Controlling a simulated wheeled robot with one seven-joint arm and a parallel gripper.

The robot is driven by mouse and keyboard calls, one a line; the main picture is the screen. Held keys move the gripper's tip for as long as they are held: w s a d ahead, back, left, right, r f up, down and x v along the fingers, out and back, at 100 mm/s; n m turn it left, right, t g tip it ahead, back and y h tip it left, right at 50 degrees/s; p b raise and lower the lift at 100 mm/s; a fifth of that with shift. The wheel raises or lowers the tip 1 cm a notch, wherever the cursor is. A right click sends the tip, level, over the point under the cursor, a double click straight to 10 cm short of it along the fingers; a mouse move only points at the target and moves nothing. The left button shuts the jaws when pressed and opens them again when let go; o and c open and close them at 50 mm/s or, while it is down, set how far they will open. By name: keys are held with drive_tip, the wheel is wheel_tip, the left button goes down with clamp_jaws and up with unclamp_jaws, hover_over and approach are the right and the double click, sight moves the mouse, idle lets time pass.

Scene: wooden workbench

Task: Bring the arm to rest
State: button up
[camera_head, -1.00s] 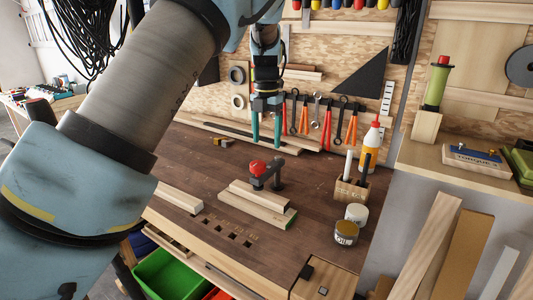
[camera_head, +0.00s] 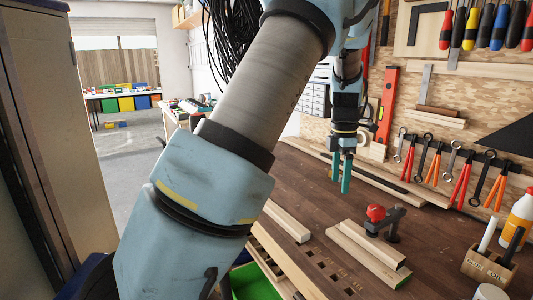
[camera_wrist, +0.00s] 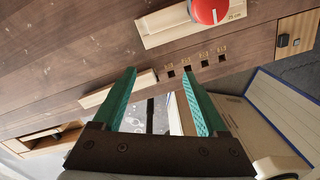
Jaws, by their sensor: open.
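My arm crosses the left half of the head view.
A red-knobbed clamp (camera_head: 383,219) stands by wooden blocks (camera_head: 365,250) on the bench. Another wood strip (camera_head: 287,221) lies to the left. A glue bottle (camera_head: 518,220) and a pen holder (camera_head: 489,266) stand at the right. Tools hang on the back wall.

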drive_tip(key=s+a+f+m, duration=0.1)
drive_tip(key=s+a+m, duration=0.2)
drive_tip(key=a+m, duration=0.95)
drive_tip(key=s+a+f+m+t, duration=0.1)
drive_tip(key=s+a+f+m, duration=0.1)
drive_tip(key=s+a+m, duration=0.5)
drive_tip(key=s+a, duration=0.4)
drive_tip(key=a, duration=0.4)
drive_tip(key=shift+a+m+t, duration=0.25)
drive_tip(key=shift+m+t, duration=0.1)
drive_tip(key=shift+t, duration=0.05)
drive_tip(key=shift+o, duration=0.3)
